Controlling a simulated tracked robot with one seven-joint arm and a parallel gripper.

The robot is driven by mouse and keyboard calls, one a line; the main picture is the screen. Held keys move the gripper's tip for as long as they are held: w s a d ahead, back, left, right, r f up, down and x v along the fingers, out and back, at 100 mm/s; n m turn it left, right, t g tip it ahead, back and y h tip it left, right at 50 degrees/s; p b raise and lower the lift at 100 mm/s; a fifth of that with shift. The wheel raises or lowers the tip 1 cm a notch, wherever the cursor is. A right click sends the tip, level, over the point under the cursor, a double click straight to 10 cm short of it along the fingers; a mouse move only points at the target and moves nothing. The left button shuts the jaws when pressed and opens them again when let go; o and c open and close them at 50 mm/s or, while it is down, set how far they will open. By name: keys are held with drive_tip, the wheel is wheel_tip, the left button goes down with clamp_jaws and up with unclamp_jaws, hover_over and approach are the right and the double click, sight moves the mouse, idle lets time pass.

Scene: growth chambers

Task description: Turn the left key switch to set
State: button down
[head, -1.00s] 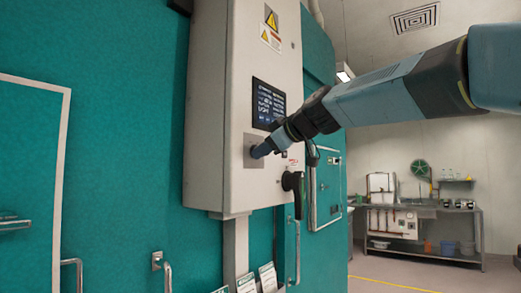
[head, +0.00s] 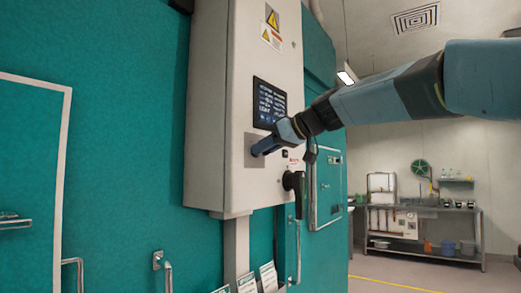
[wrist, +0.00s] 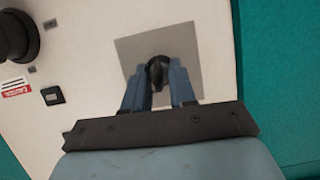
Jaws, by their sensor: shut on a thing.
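The left key switch (wrist: 157,70) is a dark knob on a square grey metal plate (wrist: 186,42), set low on the white control cabinet. In the wrist view my gripper (wrist: 158,77) has a blue finger on each side of the switch and is shut on it. In the head view my gripper (head: 258,150) reaches the plate (head: 251,158) from the right and hides the switch. The switch's position marks cannot be read in either view.
The white cabinet (head: 215,110) carries a dark screen (head: 268,104) above the plate and a black rotary handle (head: 295,186) below right. A small black button (wrist: 52,95) and red caution label (wrist: 16,88) are nearby. Teal chamber walls (head: 120,120) flank it.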

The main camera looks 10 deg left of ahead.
drive_tip(key=m+g, duration=0.1)
drive_tip(key=m, duration=0.1)
drive_tip(key=w+d+m+y, duration=0.1)
drive_tip(key=shift+f+m+g, duration=0.1)
drive_tip(key=shift+m+g, duration=0.3)
idle(0.4)
drive_tip(key=shift+a, duration=0.1)
drive_tip(key=c, duration=1.3)
unclamp_jaws()
drive_tip(key=shift+o, duration=0.2)
drive_tip(key=shift+s+a, duration=0.1)
drive_tip(key=shift+s, duration=0.05)
drive_tip(key=v, duration=1.3)
drive_tip(key=shift+d+g, duration=0.3)
drive_tip(key=shift+d, duration=0.2)
